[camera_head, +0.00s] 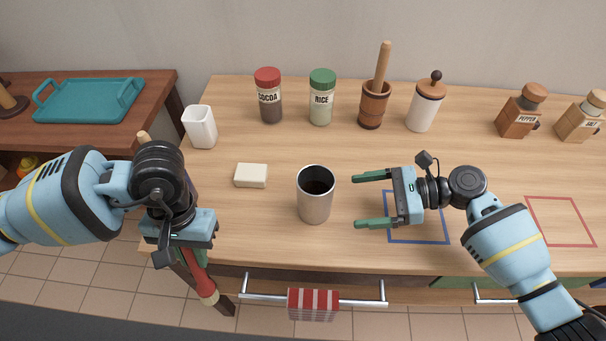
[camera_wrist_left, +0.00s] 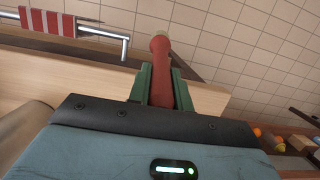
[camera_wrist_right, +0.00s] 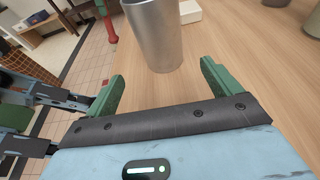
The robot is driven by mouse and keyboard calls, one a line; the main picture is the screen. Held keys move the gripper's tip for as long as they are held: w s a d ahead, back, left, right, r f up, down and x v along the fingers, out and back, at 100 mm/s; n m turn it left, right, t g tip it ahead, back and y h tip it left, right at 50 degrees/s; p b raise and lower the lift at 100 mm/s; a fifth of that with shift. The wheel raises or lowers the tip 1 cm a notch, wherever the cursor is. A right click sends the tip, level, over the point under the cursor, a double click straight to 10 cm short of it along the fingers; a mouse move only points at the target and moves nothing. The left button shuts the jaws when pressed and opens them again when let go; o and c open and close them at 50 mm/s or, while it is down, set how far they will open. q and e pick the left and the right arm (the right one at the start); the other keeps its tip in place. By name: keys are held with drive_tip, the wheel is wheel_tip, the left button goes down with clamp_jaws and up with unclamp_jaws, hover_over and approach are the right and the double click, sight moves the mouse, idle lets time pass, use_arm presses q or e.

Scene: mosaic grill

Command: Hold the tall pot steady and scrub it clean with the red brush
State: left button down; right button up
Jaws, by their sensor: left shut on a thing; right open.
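The tall pot (camera_head: 314,205) is a steel cylinder standing upright on the counter, open at the top with a dark inside. It also shows in the right wrist view (camera_wrist_right: 153,38). My right gripper (camera_head: 357,201) is open and empty just right of the pot, its green fingers pointing at it without visible contact. My left gripper (camera_head: 190,256) is shut on the red brush (camera_head: 196,272), left of the pot near the counter's front left corner. The brush's red shaft shows between the green fingers in the left wrist view (camera_wrist_left: 180,92); its bristles are not clear.
A white block (camera_head: 251,175) lies left of the pot. A blue square outline (camera_head: 418,243) is under my right gripper, and a red outline (camera_head: 561,221) is further right. Jars, mortar and mills line the back. A striped towel (camera_head: 313,303) hangs on the front handle.

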sight(320, 203)
use_arm(q)
drive_tip(key=shift+w, duration=0.4)
use_arm(e)
drive_tip(key=shift+w, duration=0.35)
use_arm(q)
drive_tip(key=shift+s+f, duration=0.15)
drive_tip(key=shift+s, duration=0.15)
use_arm(e)
drive_tip(key=shift+s+a+f, duration=0.1)
drive_tip(key=shift+s+a, duration=0.15)
drive_tip(key=shift+a, duration=0.05)
use_arm(q)
drive_tip(key=b+x, duration=0.2)
drive_tip(key=x, duration=0.1)
drive_tip(key=shift+w+f, duration=0.1)
use_arm(e)
drive_tip(key=x, duration=0.5)
drive_tip(key=shift+d+f, duration=0.1)
use_arm(q)
drive_tip(key=shift+w+r, duration=0.1)
drive_tip(key=shift+r, duration=0.15)
use_arm(e)
drive_tip(key=x, duration=0.2)
drive_tip(key=shift+w+a, duration=0.1)
drive_tip(key=shift+a, duration=0.35)
use_arm(q)
drive_tip(key=shift+r, duration=0.1)
use_arm(e)
drive_tip(key=shift+x, duration=0.85)
